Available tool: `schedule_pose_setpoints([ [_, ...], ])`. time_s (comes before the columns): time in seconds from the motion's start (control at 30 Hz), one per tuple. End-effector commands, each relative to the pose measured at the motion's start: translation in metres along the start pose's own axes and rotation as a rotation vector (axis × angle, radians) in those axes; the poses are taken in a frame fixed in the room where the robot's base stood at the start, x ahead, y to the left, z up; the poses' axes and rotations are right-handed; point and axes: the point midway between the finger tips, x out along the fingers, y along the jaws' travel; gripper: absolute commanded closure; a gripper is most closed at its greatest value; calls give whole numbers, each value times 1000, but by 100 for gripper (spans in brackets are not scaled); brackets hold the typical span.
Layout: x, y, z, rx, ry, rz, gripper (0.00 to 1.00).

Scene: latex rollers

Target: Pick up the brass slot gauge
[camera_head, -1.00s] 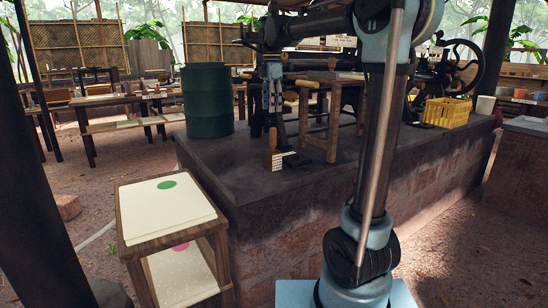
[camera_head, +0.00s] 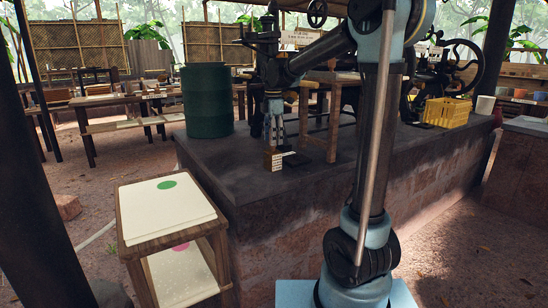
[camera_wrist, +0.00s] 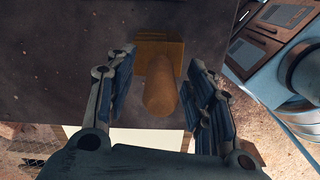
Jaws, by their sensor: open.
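A brass-brown piece with a rounded handle, which I take to be the brass slot gauge (camera_head: 268,159), stands near the front edge of the dark stone platform. In the wrist view, the gauge (camera_wrist: 160,90) shows its rounded handle pointing toward the camera, with a squarish base beyond it. My gripper (camera_wrist: 159,92) is open, with one finger on each side of the handle and visible gaps to both. In the head view, my gripper (camera_head: 274,139) is right above the gauge and hides its upper part.
The dark stone platform (camera_head: 250,185) has a green drum (camera_head: 207,100) to the left and a wooden stool (camera_head: 333,110) close right of the gauge. A yellow crate (camera_head: 447,112) sits farther right. A small white-topped table (camera_head: 150,215) stands at front left.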

Motion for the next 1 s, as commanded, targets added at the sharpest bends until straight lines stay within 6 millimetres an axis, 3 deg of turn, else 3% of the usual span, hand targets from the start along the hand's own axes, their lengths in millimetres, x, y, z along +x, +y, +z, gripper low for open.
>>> schedule_pose_setpoints([
  [0.13, 12, 0, 0, 0, 0, 0, 51],
  [0.4, 14, 0, 0, 0, 0, 0, 51],
  [0.6, 14, 0, 0, 0, 0, 0, 97],
  [0.63, 14, 0, 0, 0, 0, 0, 100],
  [1.0, 11, 0, 0, 0, 0, 0, 100],
])
